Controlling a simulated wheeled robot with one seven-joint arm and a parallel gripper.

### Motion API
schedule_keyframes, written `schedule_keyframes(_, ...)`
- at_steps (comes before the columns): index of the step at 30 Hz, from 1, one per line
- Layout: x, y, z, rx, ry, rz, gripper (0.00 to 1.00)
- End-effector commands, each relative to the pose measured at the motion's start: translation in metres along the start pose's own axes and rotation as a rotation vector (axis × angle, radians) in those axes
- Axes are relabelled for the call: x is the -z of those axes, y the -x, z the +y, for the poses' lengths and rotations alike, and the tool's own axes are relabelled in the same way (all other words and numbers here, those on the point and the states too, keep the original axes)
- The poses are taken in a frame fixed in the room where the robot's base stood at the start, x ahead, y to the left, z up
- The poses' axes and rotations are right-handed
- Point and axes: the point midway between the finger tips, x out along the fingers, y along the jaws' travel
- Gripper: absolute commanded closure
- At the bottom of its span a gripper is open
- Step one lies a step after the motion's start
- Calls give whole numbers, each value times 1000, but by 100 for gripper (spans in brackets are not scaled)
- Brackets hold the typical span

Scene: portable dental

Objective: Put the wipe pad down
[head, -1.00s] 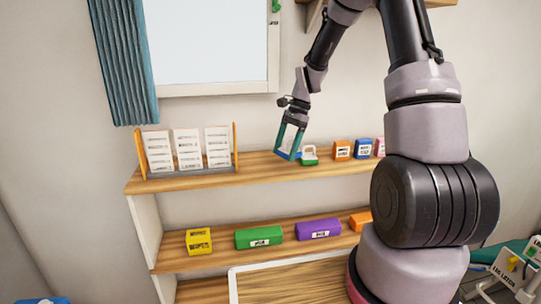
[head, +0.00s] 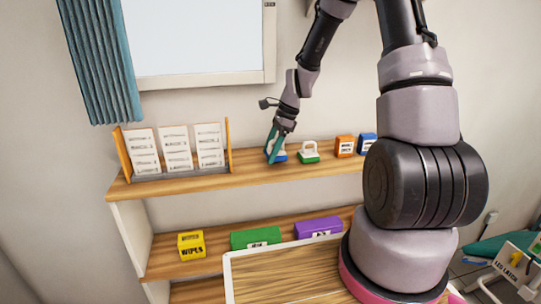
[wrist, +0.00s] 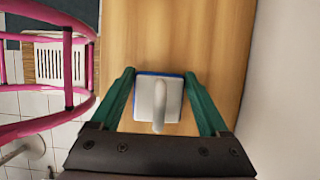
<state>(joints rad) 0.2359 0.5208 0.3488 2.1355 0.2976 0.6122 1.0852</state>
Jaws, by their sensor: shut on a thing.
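The wipe pad (head: 280,157), with a blue base, is at my gripper (head: 274,150) over the upper shelf (head: 190,172), near its back. In the wrist view the pad (wrist: 158,97) shows a white top with a pale handle and a blue edge. It lies between the two teal fingers of my gripper (wrist: 162,80), which is shut on it. In the head view the fingers partly hide the pad. I cannot tell whether its base touches the shelf.
A similar green-based pad (head: 309,153) stands just right of my gripper. Orange (head: 345,146) and blue (head: 367,143) boxes stand farther right. A card rack (head: 175,150) stands left, with bare shelf between. Yellow (head: 191,245), green (head: 256,239) and purple (head: 318,228) boxes are on the lower shelf.

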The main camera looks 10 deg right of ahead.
Motion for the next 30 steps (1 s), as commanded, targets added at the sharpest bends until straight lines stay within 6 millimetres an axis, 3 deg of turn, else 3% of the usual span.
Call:
schedule_keyframes(3,5,-12,0,-1,-1,-1,73)
schedule_keyframes(15,7,-17,0,-1,1,0,73)
schedule_keyframes(16,7,-17,0,0,1,0,10)
schedule_keyframes(17,7,-16,0,0,1,0,0)
schedule_keyframes(30,6,-10,0,0,0,0,0)
